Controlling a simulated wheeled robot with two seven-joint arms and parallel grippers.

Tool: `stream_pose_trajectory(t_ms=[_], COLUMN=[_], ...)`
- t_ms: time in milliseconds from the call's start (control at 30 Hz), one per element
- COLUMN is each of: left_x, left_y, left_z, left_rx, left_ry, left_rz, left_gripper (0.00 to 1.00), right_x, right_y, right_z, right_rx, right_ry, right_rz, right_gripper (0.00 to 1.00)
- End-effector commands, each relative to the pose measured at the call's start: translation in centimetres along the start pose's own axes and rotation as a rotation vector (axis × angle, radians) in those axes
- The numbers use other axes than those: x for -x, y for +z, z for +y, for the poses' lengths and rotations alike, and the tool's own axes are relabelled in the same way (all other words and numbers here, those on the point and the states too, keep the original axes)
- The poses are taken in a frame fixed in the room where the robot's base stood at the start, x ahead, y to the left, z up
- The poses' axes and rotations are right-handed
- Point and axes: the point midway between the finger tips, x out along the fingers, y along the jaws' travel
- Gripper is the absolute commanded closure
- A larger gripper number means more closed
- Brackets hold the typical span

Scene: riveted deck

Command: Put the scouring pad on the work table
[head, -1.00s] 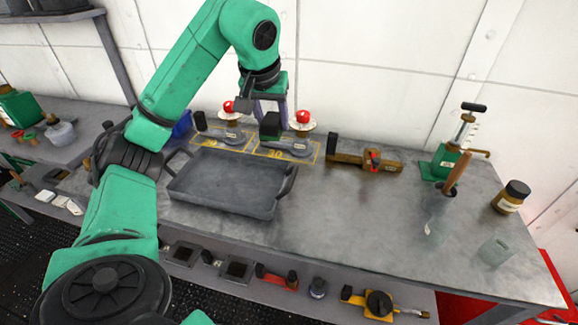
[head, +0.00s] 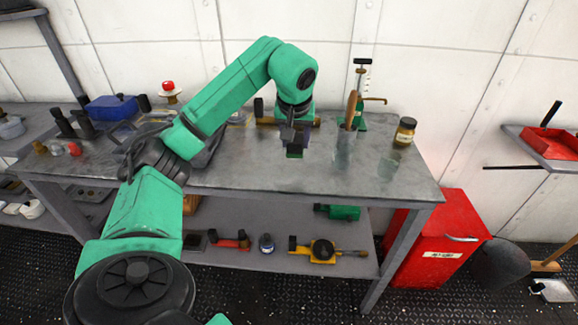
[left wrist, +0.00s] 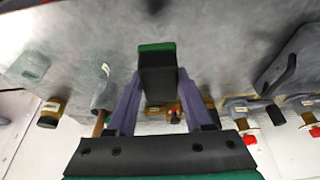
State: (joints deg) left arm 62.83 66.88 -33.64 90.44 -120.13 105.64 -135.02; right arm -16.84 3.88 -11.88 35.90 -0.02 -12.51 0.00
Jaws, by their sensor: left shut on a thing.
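The scouring pad (head: 295,151), a small block with a green layer and a dark layer, is between the fingers of my left gripper (head: 298,138). In the left wrist view the pad (left wrist: 157,68) is gripped between the two purple fingers (left wrist: 160,88). The grey metal work table (head: 250,178) lies beneath it. The pad is over a bare stretch of the table top; I cannot tell how high. My right gripper is not in view.
A dark tray (head: 208,150) is partly hidden behind my arm. The table's front middle is clear.

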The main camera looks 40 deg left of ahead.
Motion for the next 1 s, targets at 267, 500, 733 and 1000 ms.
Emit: stream_pose_trajectory(t_ms=[267, 500, 733, 1000], left_x=[-5.6, -7.8, -8.1, -8.1], left_y=[2.4, 3.2, 3.3, 3.3], left_z=[0.0, 0.0, 0.0, 0.0], left_rx=[-0.001, 0.001, 0.001, 0.0], left_ry=[-0.001, 0.002, 0.002, 0.002], left_rz=[-0.003, 0.002, 0.001, 0.001], left_gripper=[1.0, 1.0, 1.0, 0.19], right_x=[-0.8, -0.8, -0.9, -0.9], right_y=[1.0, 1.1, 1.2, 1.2], right_z=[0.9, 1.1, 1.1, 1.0], right_rx=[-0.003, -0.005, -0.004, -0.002], right_ry=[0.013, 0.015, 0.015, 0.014], right_rz=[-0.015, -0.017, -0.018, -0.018], right_gripper=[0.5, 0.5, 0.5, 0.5])
